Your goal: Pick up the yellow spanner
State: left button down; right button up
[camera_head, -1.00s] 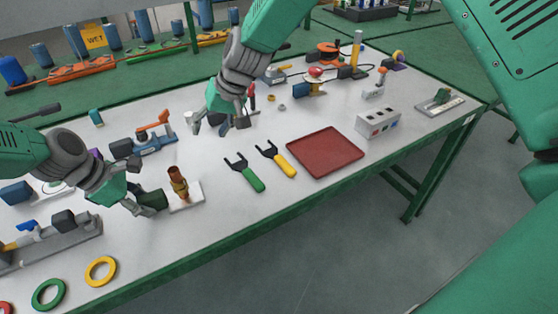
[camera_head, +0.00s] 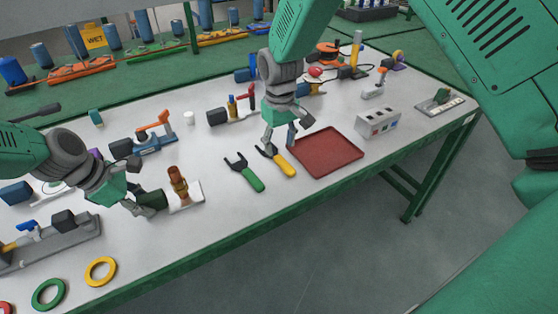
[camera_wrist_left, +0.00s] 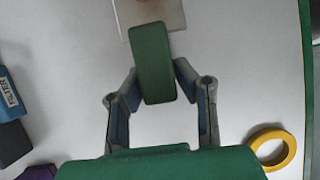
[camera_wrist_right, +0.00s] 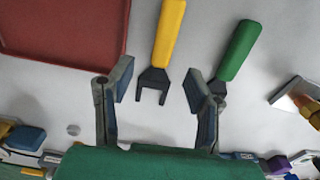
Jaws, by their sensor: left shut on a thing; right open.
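The yellow spanner (camera_head: 281,163) lies on the white table, its dark forked jaw toward the back and its yellow handle toward the front edge. In the right wrist view the yellow spanner (camera_wrist_right: 167,40) shows between my fingers' directions, its fork just past the fingertips. My right gripper (camera_head: 280,142) is open and empty, above the fork end; it also shows in the right wrist view (camera_wrist_right: 160,88). My left gripper (camera_head: 145,203) is shut on a green block (camera_wrist_left: 153,62), beside a brass fitting on a pale plate (camera_head: 187,197).
A green spanner (camera_head: 246,174) lies just left of the yellow one. A red tray (camera_head: 325,152) lies close on its right. A grey socket box (camera_head: 377,122) stands further right. Several tools and fittings stand behind. The table's front edge (camera_head: 226,225) is clear nearby.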

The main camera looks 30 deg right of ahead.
aim_at(279, 157)
notch_tip(279, 157, down, 4)
jog(key=shift+f, duration=0.25)
grip_shut()
notch_tip(279, 157, up, 9)
jog(key=shift+a+r, duration=0.1)
jog(key=shift+a+r+n, duration=0.2)
jog(key=shift+a+n, duration=0.05)
jog(key=shift+n, duration=0.25)
jog(key=a+n, duration=0.2)
jog(key=n, duration=0.2)
jog(key=a+n, duration=0.3)
jog(key=n, duration=0.1)
jog(key=s+a+f+n, duration=0.1)
jog(key=a+n, duration=0.2)
jog(key=n, duration=0.2)
jog(key=shift+s+a+f+n, duration=0.1)
jog(key=shift+a+n, duration=0.45)
jog(key=shift+n, duration=0.35)
